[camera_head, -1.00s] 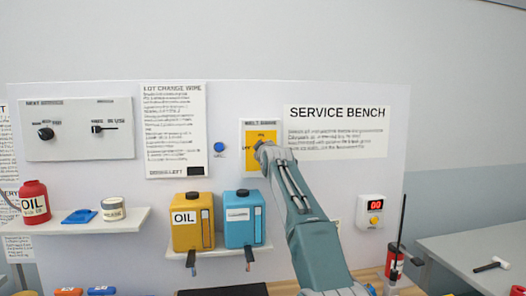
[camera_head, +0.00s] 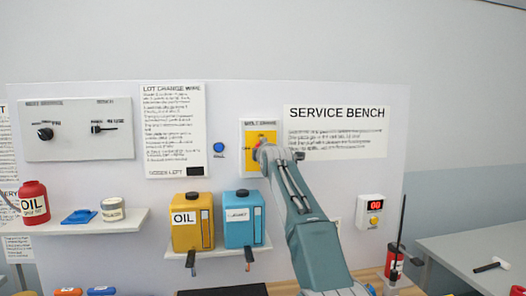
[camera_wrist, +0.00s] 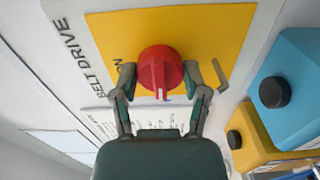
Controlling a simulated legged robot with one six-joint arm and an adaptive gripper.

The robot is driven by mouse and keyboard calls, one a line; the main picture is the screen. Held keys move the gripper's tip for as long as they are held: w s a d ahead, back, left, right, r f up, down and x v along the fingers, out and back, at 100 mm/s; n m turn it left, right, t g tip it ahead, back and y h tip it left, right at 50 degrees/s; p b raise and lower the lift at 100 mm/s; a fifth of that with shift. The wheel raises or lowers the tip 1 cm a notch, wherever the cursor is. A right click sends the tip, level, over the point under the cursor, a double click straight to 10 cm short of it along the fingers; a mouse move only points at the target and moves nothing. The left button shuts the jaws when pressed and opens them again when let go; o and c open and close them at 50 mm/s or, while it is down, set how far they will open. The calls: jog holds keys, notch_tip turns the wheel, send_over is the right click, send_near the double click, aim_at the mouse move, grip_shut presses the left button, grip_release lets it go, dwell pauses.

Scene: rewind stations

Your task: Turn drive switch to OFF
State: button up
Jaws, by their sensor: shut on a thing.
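The drive switch is a red round knob (camera_wrist: 160,70) on a yellow plate (camera_wrist: 205,35) marked BELT DRIVE, also showing small and partly covered in the head view (camera_head: 257,142). My gripper (camera_wrist: 160,83) has one finger on each side of the knob, closed on it. A white mark on the knob points to the bottom of the wrist view, towards my palm. The word ON is at the knob's left in that view, so the mark is not at ON. The OFF lettering is hidden by my gripper.
A yellow oil can (camera_head: 187,225) and a blue can (camera_head: 238,228) stand on a shelf below the plate. A blue button (camera_head: 218,147) is left of it. A box with a red display (camera_head: 374,205) is at the right.

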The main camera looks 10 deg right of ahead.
jog(key=shift+w+a+f, duration=0.1)
jog(key=shift+w+f, duration=0.05)
jog(key=shift+f, duration=0.25)
jog(key=o, duration=1.1)
jog(key=shift+o, duration=0.2)
jog(key=s, duration=1.2)
jog(key=shift+r, duration=0.25)
jog(key=shift+s, duration=0.1)
jog(key=s+f+m+g, duration=0.4)
jog(key=s+f+m, duration=0.2)
jog(key=s+f, duration=0.4)
jog(key=s+f+m+g, duration=0.4)
jog(key=s+f, duration=0.6)
jog(key=s, duration=0.9)
jog(key=s+f+m+g, duration=0.4)
jog(key=s+f+m, duration=0.3)
jog(key=s, duration=0.7)
notch_tip(320, 180, down, 3)
jog(key=shift+s+r+m, duration=0.1)
jog(key=shift+s+m, duration=0.05)
jog(key=shift+m, duration=0.25)
